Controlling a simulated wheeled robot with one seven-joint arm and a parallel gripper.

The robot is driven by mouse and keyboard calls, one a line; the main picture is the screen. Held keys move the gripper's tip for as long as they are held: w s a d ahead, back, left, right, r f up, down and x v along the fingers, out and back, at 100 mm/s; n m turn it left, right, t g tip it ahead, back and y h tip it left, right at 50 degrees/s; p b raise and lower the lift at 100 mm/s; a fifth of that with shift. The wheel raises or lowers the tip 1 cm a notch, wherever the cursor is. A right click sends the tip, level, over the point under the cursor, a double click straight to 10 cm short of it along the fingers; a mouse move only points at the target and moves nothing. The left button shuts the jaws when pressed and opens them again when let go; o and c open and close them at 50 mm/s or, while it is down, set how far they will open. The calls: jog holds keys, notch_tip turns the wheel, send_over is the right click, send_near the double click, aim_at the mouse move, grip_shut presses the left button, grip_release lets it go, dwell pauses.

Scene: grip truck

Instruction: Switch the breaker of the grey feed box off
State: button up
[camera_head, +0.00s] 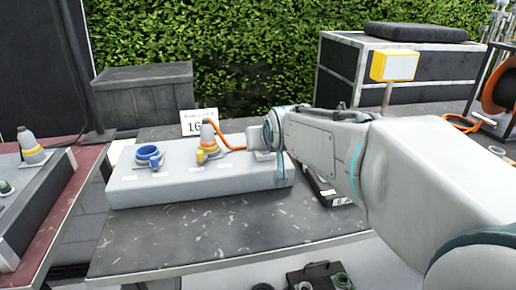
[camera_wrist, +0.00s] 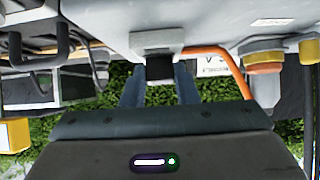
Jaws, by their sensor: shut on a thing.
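The grey feed box (camera_head: 140,190) lies on the dark table, with a blue socket (camera_head: 149,157) and a plugged yellow-and-grey connector (camera_head: 208,140) on top. My gripper (camera_wrist: 160,74) is at the box's right end in the head view, where my arm mostly hides it. In the wrist view, which looks upside down, its two fingers stand on either side of the dark breaker lever (camera_wrist: 159,68) and are shut on it. The lever juts from a light grey breaker housing (camera_wrist: 157,42) on the box. Whether the lever is on or off cannot be told.
An orange cable (camera_head: 232,149) runs from the connector towards the breaker. A numbered white sign (camera_head: 198,121) stands behind the box. A yellow box on a post (camera_head: 394,66) stands at the right. The table front (camera_head: 200,235) is clear.

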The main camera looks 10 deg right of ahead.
jog(key=shift+b, duration=0.35)
dwell(0.3)
jog(key=o, duration=1)
jog(key=shift+s, duration=0.1)
